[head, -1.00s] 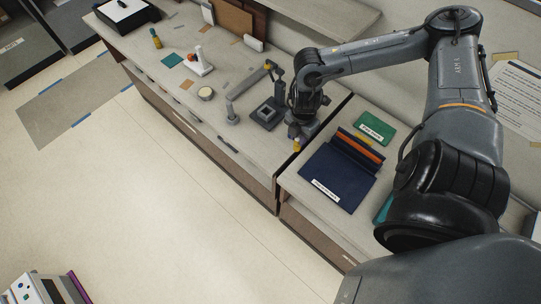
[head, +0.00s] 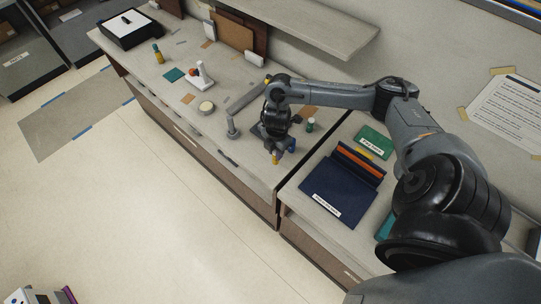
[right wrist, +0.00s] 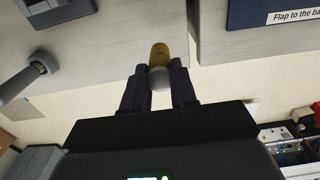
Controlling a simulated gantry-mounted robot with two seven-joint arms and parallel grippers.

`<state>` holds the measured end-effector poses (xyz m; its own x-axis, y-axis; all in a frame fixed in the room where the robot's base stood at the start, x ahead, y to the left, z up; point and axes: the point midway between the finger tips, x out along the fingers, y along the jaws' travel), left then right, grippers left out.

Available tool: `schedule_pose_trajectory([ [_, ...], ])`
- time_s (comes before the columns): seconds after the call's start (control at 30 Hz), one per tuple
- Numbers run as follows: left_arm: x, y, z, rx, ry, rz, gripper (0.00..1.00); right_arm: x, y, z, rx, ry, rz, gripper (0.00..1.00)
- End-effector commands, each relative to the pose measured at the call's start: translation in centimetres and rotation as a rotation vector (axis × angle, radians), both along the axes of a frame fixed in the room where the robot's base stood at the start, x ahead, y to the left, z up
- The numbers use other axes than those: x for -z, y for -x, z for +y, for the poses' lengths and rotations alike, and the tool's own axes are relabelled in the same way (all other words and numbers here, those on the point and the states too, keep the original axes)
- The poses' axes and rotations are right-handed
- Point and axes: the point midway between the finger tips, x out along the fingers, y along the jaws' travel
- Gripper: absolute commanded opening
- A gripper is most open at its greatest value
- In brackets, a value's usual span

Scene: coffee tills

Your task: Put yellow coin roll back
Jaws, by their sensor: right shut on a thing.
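The yellow coin roll (right wrist: 159,55) is a short yellow cylinder with a pale grey end. My right gripper (right wrist: 158,82) is shut on it, one dark finger on each side, in the right wrist view. In the head view my right gripper (head: 277,149) is above the front edge of the counter, and the yellow roll (head: 275,158) shows below it. I cannot tell how far the roll is from the counter top. My left gripper is not in view.
A grey post (head: 232,129) stands left of my gripper. A green and white cylinder (head: 310,125) is just right of it. A round tape-like disc (head: 206,108) and a white stand (head: 200,77) are farther left. A navy folder (head: 336,189) lies on the right counter.

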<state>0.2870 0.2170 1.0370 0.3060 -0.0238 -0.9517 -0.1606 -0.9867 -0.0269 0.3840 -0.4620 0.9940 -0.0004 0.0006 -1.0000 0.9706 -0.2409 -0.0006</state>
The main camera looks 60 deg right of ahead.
Motion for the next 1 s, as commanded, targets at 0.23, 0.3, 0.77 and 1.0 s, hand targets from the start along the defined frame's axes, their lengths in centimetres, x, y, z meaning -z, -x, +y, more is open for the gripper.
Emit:
schedule_pose_trajectory([
  [0.23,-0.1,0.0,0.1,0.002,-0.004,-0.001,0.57,1.2,-2.1,0.1,0.001,0.0,-0.001,0.0],
  [0.3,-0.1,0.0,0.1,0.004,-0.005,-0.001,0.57,1.3,-2.2,0.1,0.0,0.0,-0.001,0.0],
  [0.77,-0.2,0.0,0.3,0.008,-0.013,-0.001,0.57,5.3,-2.2,0.1,0.0,0.001,-0.001,0.0],
  [1.0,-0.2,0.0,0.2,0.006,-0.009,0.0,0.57,5.4,-2.2,0.1,0.0,0.001,-0.001,0.0],
])
